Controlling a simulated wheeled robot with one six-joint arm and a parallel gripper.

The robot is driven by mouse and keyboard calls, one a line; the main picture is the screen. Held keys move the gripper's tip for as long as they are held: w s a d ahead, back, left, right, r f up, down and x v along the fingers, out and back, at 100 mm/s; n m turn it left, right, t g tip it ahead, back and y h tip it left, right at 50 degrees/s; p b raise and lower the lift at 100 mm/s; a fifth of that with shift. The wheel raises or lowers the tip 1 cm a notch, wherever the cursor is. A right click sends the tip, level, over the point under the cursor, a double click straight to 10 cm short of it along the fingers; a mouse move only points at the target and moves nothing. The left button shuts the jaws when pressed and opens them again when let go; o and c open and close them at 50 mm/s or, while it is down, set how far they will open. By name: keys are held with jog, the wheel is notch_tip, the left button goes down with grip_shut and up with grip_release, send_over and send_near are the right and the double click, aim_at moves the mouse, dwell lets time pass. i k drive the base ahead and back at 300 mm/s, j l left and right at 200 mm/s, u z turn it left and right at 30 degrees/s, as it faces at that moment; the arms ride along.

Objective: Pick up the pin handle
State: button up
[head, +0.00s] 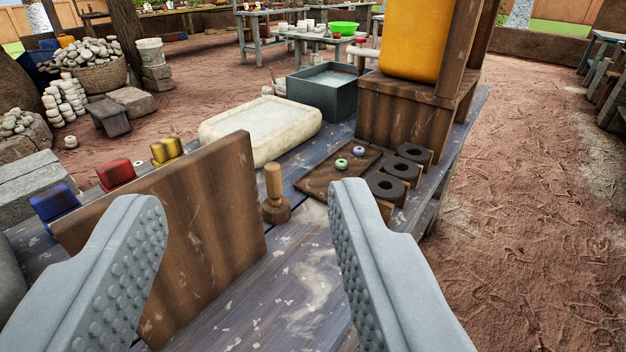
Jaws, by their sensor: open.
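A wooden peg-like piece (274,185) with a wide round base stands upright on the worn blue-grey table (290,300); it looks like the pin handle. It is just right of an upright brown board (180,235). My gripper (250,207) is open and empty, its two grey studded fingers wide apart in the foreground. In the picture the wooden piece shows between the fingers, farther off than the fingertips and touching neither.
Blue (54,204), red (116,175) and yellow (167,151) blocks show behind the board. A brown tray (320,181) with two small beads and several dark rings (387,187) lie to the right. A pale basin (262,125) and a grey tub (322,90) stand behind.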

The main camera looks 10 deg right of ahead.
aim_at(272, 170)
jog(key=u, duration=1.5)
jog(key=z, duration=1.5)
jog(key=i+l+u, duration=0.3)
jog(key=l, duration=0.25)
